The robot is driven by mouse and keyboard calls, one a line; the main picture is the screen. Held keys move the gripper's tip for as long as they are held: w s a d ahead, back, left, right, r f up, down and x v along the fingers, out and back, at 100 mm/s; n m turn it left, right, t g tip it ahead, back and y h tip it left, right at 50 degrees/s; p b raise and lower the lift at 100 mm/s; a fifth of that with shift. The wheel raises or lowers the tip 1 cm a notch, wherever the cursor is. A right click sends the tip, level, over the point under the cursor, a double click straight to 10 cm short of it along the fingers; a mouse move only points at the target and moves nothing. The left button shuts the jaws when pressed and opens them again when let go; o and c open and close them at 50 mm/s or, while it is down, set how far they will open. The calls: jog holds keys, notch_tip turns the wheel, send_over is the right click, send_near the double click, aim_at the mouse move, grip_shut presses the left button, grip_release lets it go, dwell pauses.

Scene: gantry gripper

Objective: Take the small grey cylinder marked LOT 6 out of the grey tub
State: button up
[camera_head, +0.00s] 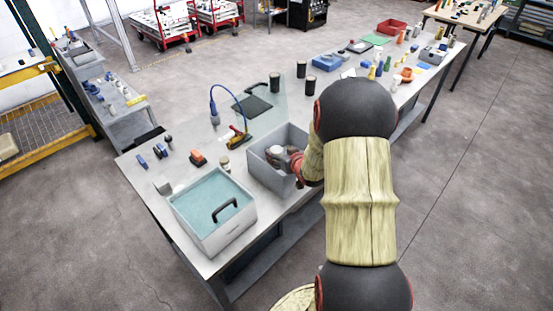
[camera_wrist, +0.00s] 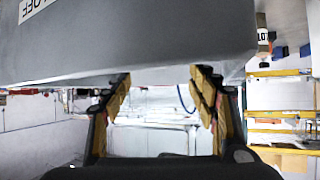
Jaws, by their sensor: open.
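The open grey tub (camera_head: 264,174) stands on the long bench in the head view. My gripper (camera_head: 286,157) is at the tub's right side, low at its opening; the arm hides part of that side. A pale rounded shape (camera_head: 277,150) shows by the gripper inside the tub, but I cannot tell whether it is the LOT 6 cylinder. In the wrist view my gripper (camera_wrist: 160,95) has its two fingers apart with nothing visibly held between them. A large grey surface (camera_wrist: 140,40) with a cut-off label fills the top; I cannot tell what it belongs to.
A grey box with a teal top and black handle (camera_head: 230,206) stands left of the tub. A small pale cylinder (camera_head: 224,163) stands between them. In the wrist view, a labelled pale object (camera_wrist: 263,40) is at right.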

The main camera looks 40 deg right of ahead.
aim_at(277, 150)
jog(key=w+f, duration=0.1)
jog(key=w+d+f, duration=0.1)
jog(key=w+f, duration=0.1)
jog(key=shift+d+b, duration=0.3)
jog(key=shift+w, duration=0.2)
jog(key=c, duration=1.5)
jog(key=shift+r, duration=0.15)
grip_shut()
